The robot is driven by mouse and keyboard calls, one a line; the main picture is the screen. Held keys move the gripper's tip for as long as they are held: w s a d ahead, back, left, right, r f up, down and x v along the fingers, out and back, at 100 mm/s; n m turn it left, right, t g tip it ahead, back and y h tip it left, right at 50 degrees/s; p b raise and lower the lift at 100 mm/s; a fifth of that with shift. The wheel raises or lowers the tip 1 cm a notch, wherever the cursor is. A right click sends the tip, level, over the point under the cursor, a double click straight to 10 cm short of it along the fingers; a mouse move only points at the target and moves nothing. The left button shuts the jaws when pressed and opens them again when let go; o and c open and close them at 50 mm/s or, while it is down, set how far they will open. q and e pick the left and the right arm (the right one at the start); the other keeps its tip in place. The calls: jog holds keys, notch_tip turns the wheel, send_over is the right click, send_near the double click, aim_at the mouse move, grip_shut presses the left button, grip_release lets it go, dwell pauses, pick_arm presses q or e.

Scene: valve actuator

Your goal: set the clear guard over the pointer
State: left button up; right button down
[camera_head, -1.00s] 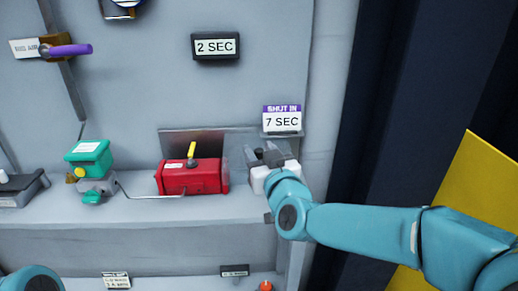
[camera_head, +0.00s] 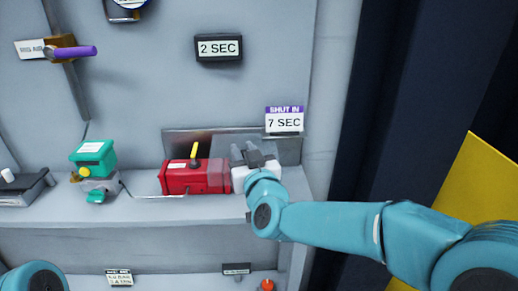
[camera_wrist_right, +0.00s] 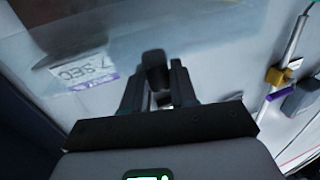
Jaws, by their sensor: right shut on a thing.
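The red actuator (camera_head: 185,178) sits on the grey shelf with a yellow pointer (camera_head: 194,150) on top, leaning slightly. My right gripper (camera_head: 254,157) is just right of it, shut on the dark knob of the clear guard (camera_head: 222,168). The guard is faint and its outline is hard to make out; it looks like a pale haze at the actuator's right end, with the pointer left of it. In the right wrist view the fingers (camera_wrist_right: 158,92) close around the dark knob (camera_wrist_right: 154,68). My left gripper is out of view.
A green-topped device (camera_head: 93,158) stands on the shelf at left, joined to the actuator by a thin pipe. A metal plate (camera_head: 285,150) is behind the gripper, below the "7 SEC" sign (camera_head: 284,122). The shelf front (camera_head: 150,208) is clear.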

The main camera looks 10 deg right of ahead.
jog(key=w+a+p, duration=0.1)
jog(key=a+p, duration=0.2)
jog(key=a, duration=1)
jog(key=shift+a+p, duration=0.15)
jog(key=shift+p, duration=0.2)
jog(key=c, duration=1.3)
grip_release()
jog(key=shift+o, duration=1.3)
jog(key=shift+a, duration=0.1)
jog(key=s+d+b, duration=0.2)
jog(key=s+d, duration=0.1)
jog(key=s, duration=1.3)
jog(key=shift+b, duration=0.3)
jog(key=shift+d, duration=0.1)
